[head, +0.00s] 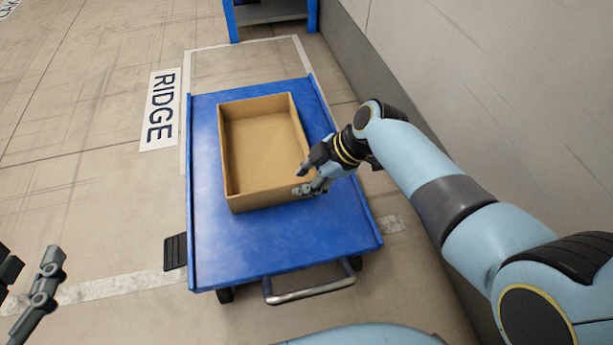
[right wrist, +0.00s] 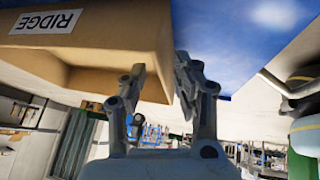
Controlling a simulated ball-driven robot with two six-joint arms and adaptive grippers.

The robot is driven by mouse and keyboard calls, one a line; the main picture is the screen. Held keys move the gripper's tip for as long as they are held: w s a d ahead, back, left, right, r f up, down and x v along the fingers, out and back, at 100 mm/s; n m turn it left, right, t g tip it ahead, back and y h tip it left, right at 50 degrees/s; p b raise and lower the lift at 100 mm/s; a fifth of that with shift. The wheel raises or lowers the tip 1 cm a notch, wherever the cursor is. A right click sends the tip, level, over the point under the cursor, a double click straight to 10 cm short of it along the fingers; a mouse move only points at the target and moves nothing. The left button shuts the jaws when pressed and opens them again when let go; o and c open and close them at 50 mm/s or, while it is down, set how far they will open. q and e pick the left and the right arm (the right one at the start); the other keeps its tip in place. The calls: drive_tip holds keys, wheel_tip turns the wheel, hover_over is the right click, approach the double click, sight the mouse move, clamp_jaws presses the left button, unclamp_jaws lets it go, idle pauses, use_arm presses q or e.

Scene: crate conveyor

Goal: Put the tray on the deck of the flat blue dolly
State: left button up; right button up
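The tray (head: 261,203) is an open tan box lying flat on the deck of the flat blue dolly (head: 290,240), towards its far half. My right gripper (head: 299,179) is at the tray's near right corner. Its fingers are spread, with tan wall between them in the right wrist view (right wrist: 158,72); I cannot tell whether they touch it. The tray (right wrist: 100,65) and blue deck (right wrist: 250,35) also show there. My left gripper (head: 27,272) is at the lower left of the head view, partly cut off, fingers apart and empty, away from the tray.
A grey wall (head: 470,70) runs close along the right. A blue-legged stand (head: 270,12) is beyond the dolly. A RIDGE sign (head: 160,109) lies on the floor left of the dolly. The dolly's metal handle (head: 310,291) faces me. Floor on the left is clear.

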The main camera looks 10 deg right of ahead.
drive_tip(key=shift+r, duration=0.15)
use_arm(q)
drive_tip(key=s+f+g+p, duration=0.2)
drive_tip(key=s+f+g, duration=0.3)
drive_tip(key=s+f, duration=0.2)
drive_tip(key=shift+w+a+r+n+g+y+p, duration=0.15)
drive_tip(key=shift+a+r+g+y+p, duration=0.1)
drive_tip(key=shift+r+g+p, duration=0.7)
drive_tip(key=shift+w+a+r+n+g+y+p, duration=0.2)
drive_tip(key=shift+r+g+p, duration=0.5)
drive_tip(key=shift+r+g, duration=0.3)
drive_tip(key=shift+w+a+r+n+g+y+p, duration=0.15)
drive_tip(key=shift+a+r+g+p, duration=0.1)
drive_tip(key=shift+r+g+p, duration=0.75)
use_arm(e)
drive_tip(key=v, duration=1.1)
drive_tip(key=shift+d+r, duration=0.2)
drive_tip(key=shift+r, duration=0.1)
use_arm(q)
drive_tip(key=shift+f, duration=0.1)
use_arm(e)
drive_tip(key=shift+s, duration=0.2)
